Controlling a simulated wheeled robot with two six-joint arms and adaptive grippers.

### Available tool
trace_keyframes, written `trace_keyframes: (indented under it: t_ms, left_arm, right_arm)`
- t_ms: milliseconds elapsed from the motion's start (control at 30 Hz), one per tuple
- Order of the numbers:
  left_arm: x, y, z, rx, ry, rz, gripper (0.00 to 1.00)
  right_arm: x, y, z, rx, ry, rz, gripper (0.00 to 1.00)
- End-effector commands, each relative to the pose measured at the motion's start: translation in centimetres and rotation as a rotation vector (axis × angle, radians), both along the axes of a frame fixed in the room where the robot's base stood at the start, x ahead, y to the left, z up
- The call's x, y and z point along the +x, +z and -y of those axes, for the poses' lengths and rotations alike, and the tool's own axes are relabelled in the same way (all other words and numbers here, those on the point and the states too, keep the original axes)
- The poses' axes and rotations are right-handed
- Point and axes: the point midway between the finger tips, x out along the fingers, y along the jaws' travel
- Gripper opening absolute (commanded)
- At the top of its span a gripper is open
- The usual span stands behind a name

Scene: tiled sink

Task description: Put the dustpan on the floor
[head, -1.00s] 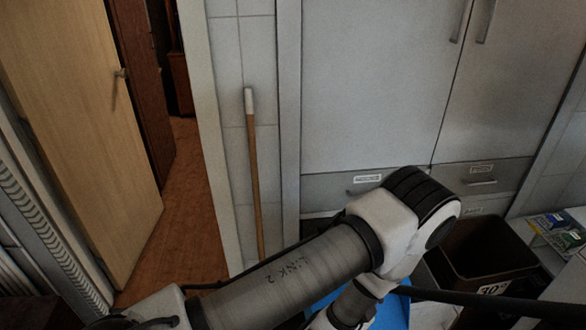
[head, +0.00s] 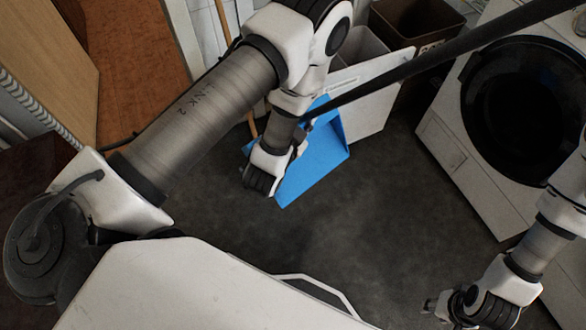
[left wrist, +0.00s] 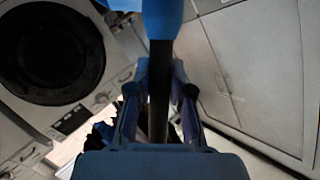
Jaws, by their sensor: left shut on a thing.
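The blue dustpan (head: 318,165) with its long black handle (head: 440,58) is in the middle of the head view, over the dark floor (head: 390,215). My left gripper (head: 300,142) is at the dustpan, partly hidden by its own wrist. In the left wrist view, my left gripper (left wrist: 160,85) is shut on the black handle (left wrist: 159,105), and blue plastic (left wrist: 163,18) shows at the top. I cannot tell whether the dustpan touches the floor. My right gripper (head: 432,305) is at the lower right, away from the dustpan; its opening is unclear.
A white washing machine (head: 470,185) with a dark round door stands at the right. A wooden stick (head: 222,18) leans by the wall. Dark floor in the middle is clear.

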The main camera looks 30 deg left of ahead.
Motion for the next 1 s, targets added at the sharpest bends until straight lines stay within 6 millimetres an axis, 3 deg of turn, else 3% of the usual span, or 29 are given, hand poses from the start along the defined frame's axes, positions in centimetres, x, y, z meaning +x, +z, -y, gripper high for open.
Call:
trace_keyframes:
  t_ms: [33,700,900,1000]
  left_arm:
    - [0.2,-4.2,-0.1,-0.026,0.006,-0.006,0.00]
    - [2.6,-38.3,-2.2,-0.409,0.096,-0.134,0.00]
    - [3.0,-46.5,-2.9,-0.496,0.121,-0.165,0.00]
    - [3.1,-48.9,-3.3,-0.526,0.132,-0.175,0.00]
  right_arm:
    - [0.0,-3.6,0.0,0.000,0.000,0.000,0.40]
    - [0.1,-29.0,0.0,0.000,0.000,0.000,0.40]
    - [0.1,-35.0,0.0,0.000,0.000,0.000,0.40]
    - [0.1,-36.7,0.0,0.000,0.000,0.000,0.40]
